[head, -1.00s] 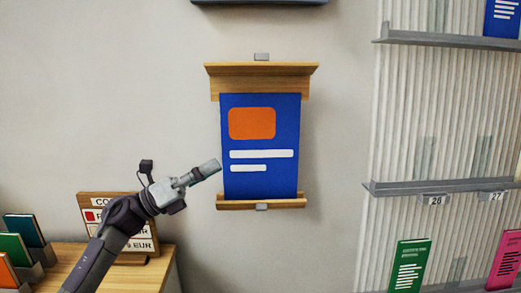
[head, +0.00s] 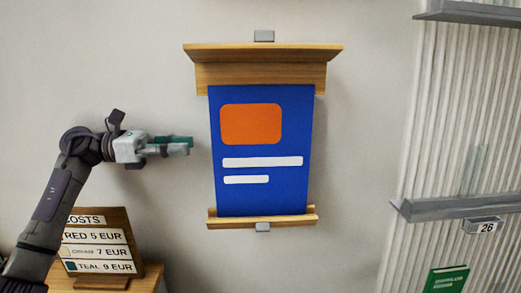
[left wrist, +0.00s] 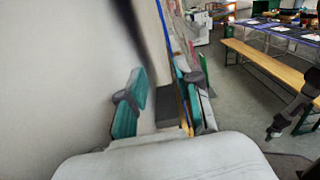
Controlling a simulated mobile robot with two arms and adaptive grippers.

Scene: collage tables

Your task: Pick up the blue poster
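The blue poster (head: 260,200) has an orange block and two white bars. It stands upright against the wall in a wooden holder, between a top board (head: 260,75) and a bottom ledge (head: 285,220). My left gripper (head: 191,145) points at the poster's left edge from the left, a small gap away. In the left wrist view its teal-padded fingers (left wrist: 161,95) are apart, with no object gripped between them. A thin blue strip, seemingly the poster edge-on, shows beyond them. A dark arm end, seemingly my right gripper (left wrist: 273,132), shows small at the right; its fingers are unclear.
A cost sign (head: 100,250) stands on a wooden table at lower left. A ribbed wall rack with a grey shelf (head: 450,209) and a green booklet (head: 446,280) is at right. In the left wrist view a bench (left wrist: 265,62) stands farther off.

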